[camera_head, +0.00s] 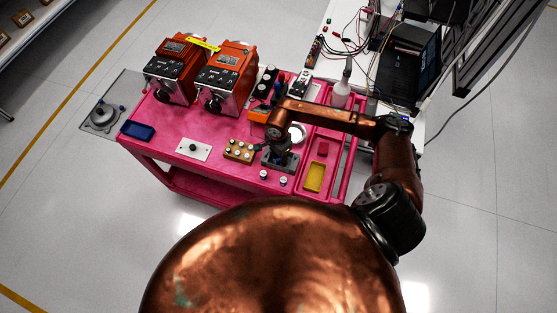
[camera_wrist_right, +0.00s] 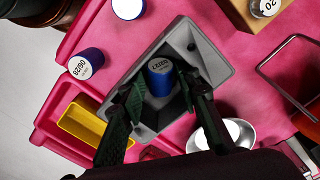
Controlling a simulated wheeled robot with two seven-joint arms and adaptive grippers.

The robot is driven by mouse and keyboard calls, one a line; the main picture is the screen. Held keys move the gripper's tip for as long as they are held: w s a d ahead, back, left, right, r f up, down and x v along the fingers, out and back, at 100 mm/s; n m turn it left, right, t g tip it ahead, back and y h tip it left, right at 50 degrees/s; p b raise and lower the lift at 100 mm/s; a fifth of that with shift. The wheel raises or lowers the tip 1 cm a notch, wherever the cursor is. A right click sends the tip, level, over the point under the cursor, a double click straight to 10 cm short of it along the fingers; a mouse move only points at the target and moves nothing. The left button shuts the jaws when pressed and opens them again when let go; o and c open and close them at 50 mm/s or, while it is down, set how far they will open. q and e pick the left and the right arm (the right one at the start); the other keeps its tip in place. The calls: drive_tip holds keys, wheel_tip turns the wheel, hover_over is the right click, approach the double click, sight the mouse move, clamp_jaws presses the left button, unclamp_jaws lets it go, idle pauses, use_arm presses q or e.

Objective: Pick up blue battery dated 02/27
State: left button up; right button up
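A blue battery (camera_wrist_right: 161,84) stands in a grey holder (camera_wrist_right: 215,62) in the right wrist view. Its pale top carries a dark printed date that looks like 02/27. My right gripper (camera_wrist_right: 160,92) is open, with one dark finger on each side of this battery; I cannot tell whether they touch it. In the head view my right gripper (camera_head: 281,146) is above the grey holder (camera_head: 291,163) at the cart's front edge and hides the battery. My left gripper is not in view.
A blue battery marked 06/28 (camera_wrist_right: 86,63) and another battery (camera_wrist_right: 128,8) stand beside the holder. A wooden block (camera_head: 239,150) holds several batteries. A yellow tray (camera_head: 314,177) is to the right. Orange machines (camera_head: 226,74) stand behind on the pink cart (camera_head: 165,148).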

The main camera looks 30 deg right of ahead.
drive_tip(key=shift+f, duration=0.1)
clamp_jaws()
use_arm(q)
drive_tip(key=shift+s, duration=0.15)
